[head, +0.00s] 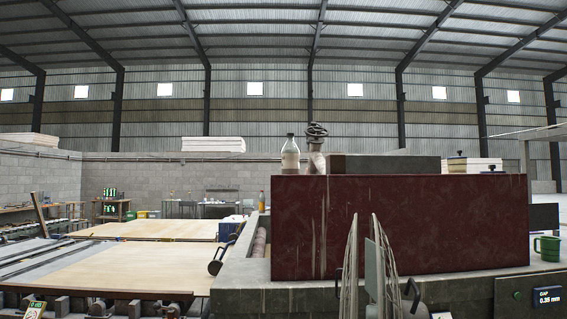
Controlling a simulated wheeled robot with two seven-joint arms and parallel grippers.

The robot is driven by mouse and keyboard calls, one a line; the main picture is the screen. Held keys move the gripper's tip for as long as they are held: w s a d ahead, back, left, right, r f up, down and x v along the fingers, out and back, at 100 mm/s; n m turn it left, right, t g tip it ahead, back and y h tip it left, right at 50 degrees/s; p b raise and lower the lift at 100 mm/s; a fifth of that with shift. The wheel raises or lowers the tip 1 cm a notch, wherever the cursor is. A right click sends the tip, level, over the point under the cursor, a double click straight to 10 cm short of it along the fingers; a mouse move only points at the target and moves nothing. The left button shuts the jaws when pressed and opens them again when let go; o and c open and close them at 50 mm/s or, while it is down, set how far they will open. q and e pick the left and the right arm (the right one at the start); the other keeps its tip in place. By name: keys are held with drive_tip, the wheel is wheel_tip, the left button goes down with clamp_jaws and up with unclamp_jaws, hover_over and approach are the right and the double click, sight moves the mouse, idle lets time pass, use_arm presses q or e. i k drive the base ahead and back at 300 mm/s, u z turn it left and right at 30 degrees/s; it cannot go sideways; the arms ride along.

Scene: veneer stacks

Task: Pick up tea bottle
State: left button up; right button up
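A clear bottle (290,156) with a dark cap stands upright behind the top edge of the dark red machine housing; its lower part looks brownish. A smaller orange bottle (262,201) stands further left, beside the housing. I cannot tell from labels which of them is the tea bottle.
The dark red housing (430,225) fills the centre right. A green mug (547,248) stands at the right. Pale veneer sheets (120,268) lie on the left.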

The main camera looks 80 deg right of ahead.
sight(289, 154)
drive_tip(key=z, duration=1.1)
drive_tip(key=i, duration=3.4)
drive_tip(key=z, duration=4.45)
